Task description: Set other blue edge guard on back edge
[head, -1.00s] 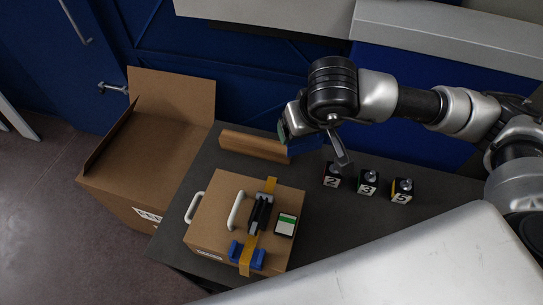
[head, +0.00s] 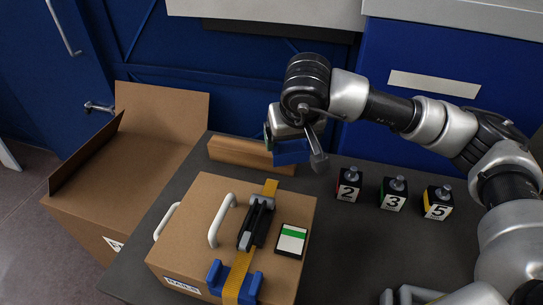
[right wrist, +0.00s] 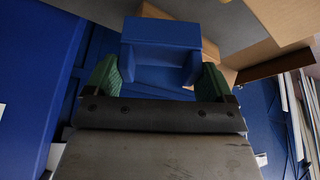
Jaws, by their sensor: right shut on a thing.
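The cardboard box (head: 190,225) lies on the dark table, with a yellow strap (head: 238,272) running over its top. One blue edge guard (head: 250,288) sits under the strap at the box's front edge. My right gripper (head: 285,138) is shut on the other blue edge guard (head: 292,153), which also shows between the green finger pads in the right wrist view (right wrist: 160,45). This guard is in the air behind the box, apart from it, slightly right of the strap's back end. No guard shows on the back edge.
A wooden block (head: 245,154) lies behind the box, close to the held guard. Numbered black blocks 2 (head: 348,186), 3 (head: 393,194) and 5 (head: 438,203) stand to the right. An open carton (head: 120,185) stands left.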

